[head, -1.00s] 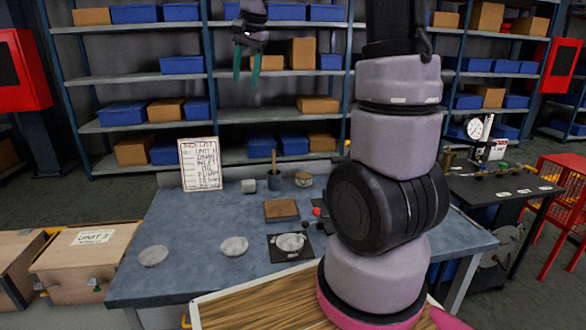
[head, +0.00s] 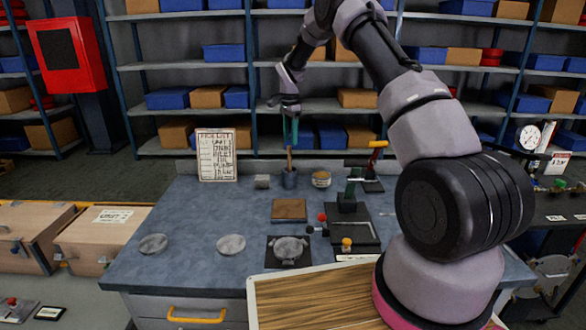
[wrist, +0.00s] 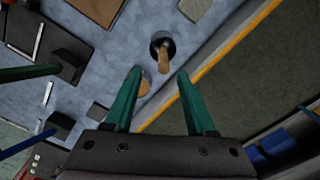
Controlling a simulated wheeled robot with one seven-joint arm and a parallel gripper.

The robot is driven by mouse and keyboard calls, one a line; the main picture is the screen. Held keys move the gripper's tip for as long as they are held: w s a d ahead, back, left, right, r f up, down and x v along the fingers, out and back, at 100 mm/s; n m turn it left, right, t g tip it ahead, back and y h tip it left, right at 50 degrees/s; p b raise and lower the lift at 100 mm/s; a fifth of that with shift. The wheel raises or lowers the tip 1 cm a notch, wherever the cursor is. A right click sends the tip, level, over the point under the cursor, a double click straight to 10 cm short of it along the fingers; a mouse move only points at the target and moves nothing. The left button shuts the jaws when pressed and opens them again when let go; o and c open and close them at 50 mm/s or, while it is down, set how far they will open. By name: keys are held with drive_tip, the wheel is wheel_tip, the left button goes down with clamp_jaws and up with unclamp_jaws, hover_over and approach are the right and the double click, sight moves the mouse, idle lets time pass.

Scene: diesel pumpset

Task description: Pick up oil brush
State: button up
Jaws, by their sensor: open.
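The oil brush (head: 289,159) stands upright in a dark cup (head: 289,179) at the back of the blue-grey workbench (head: 195,225). Only its wooden handle shows; its bristles are hidden in the cup. In the wrist view the handle (wrist: 163,60) rises from the dark cup (wrist: 169,43), just beyond the fingertips. My gripper (head: 290,140) points down with green fingers above the brush, close to the handle's top. In the wrist view my gripper (wrist: 158,74) is open, with the handle's top lying roughly in line with the gap between the fingers. I cannot tell whether they touch.
A round tin with a tan lid (head: 321,179) stands close right of the cup, and a small grey block (head: 262,181) to its left. A pick list board (head: 216,155) stands further left. Shelves (head: 170,105) stand behind.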

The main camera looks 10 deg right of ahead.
hover_over(289, 172)
drive_tip(key=f, duration=0.8)
drive_tip(key=shift+w+d, duration=0.15)
drive_tip(key=shift+w, duration=0.25)
clamp_jaws()
